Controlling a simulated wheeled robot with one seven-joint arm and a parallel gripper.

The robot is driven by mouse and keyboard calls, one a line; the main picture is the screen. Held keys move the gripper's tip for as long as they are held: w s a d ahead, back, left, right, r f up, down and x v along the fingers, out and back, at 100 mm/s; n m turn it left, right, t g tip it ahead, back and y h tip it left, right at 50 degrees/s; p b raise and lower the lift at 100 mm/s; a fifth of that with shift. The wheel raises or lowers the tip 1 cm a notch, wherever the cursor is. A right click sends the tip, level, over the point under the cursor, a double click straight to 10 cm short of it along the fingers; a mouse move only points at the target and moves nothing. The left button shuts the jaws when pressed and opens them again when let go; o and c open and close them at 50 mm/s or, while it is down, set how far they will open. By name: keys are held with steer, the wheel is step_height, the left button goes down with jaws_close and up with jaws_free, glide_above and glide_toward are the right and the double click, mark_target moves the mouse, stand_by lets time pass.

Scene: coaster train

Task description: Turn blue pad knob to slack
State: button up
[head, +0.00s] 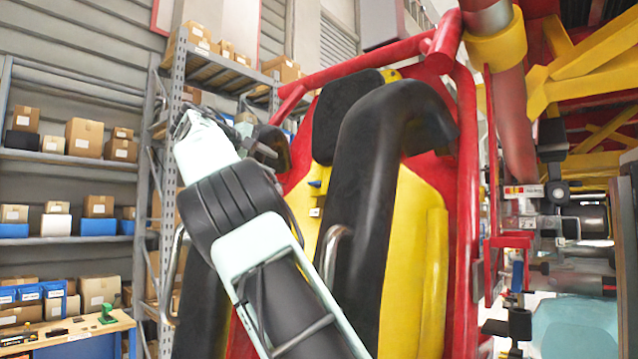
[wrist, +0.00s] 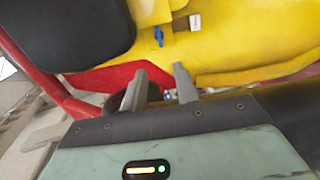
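The blue knob (head: 315,184) is a small blue lever on the yellow seat panel (head: 313,222), just below the black head pad. It also shows in the wrist view (wrist: 158,36), sticking out from the yellow panel (wrist: 240,50). My gripper (wrist: 159,73) has its two grey fingers apart with nothing between them. In the wrist view the knob lies beyond the fingertips, roughly in line with the gap, and apart from them. In the head view my arm reaches up to the left of the knob. The knob's slack marking cannot be read.
A black padded restraint (head: 370,150) stands right of the knob, and a black head pad (wrist: 70,30) is at its left in the wrist view. A red tube frame (head: 465,200) surrounds the seat. Shelves with boxes (head: 85,137) stand at the left.

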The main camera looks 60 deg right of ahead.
mark_target(313, 182)
steer(key=shift+p+x, duration=3)
steer(key=shift+x, duration=5.85)
steer(key=shift+s, duration=0.1)
jaws_close()
